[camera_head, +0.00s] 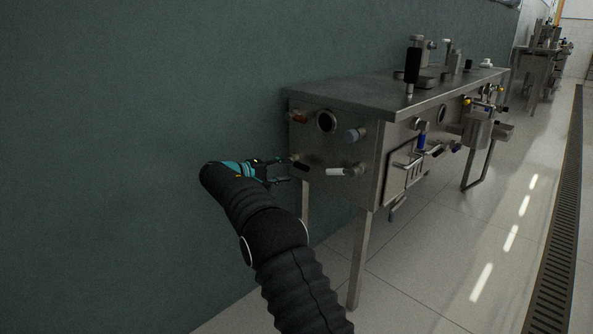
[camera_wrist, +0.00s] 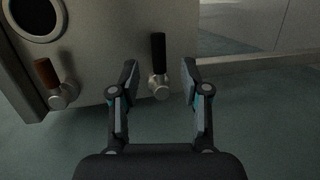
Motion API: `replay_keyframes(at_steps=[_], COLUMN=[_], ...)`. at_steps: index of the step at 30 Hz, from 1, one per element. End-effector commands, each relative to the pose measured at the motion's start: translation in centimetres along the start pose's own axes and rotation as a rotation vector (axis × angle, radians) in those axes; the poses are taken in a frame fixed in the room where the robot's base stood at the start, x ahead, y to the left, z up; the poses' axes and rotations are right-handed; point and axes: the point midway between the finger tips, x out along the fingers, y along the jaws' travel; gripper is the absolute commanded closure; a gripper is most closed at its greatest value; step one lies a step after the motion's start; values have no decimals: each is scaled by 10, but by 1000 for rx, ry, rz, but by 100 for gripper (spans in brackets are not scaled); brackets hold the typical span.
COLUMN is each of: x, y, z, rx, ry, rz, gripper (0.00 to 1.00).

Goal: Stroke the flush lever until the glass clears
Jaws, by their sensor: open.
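A lever with a black handle (camera_wrist: 158,48) and a steel hub (camera_wrist: 160,88) stands out from the steel cabinet's end panel. It also shows in the head view (camera_head: 301,166), beside my gripper tips. No label shows that it is the flush lever. My gripper (camera_wrist: 160,68) is open, with one finger on each side of the black lever and visible gaps to both. In the head view my gripper (camera_head: 288,172) is at the end panel's lower left. A round dark glass (camera_head: 326,121) is higher on that panel and partly shows in the wrist view (camera_wrist: 37,14). Its contents cannot be made out.
A brown-handled lever (camera_wrist: 46,73) is left of the black one in the wrist view. A green wall (camera_head: 130,130) runs close along the left. The floor (camera_head: 420,280) at right is clear.

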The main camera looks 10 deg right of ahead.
Motion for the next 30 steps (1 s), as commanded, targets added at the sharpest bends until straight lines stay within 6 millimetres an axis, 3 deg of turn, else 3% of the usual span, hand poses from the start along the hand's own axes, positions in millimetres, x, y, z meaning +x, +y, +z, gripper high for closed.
replay_keyframes(at_steps=[3, 9, 28, 30], x=[-20, -37, -40, -40], y=[0, 0, -1, -9], z=[0, 0, -2, -7], rx=[0, 0, -12, -26], ry=[2, 1, 9, 33], rz=[0, 1, -1, -37], gripper=[54, 54, 54, 54])
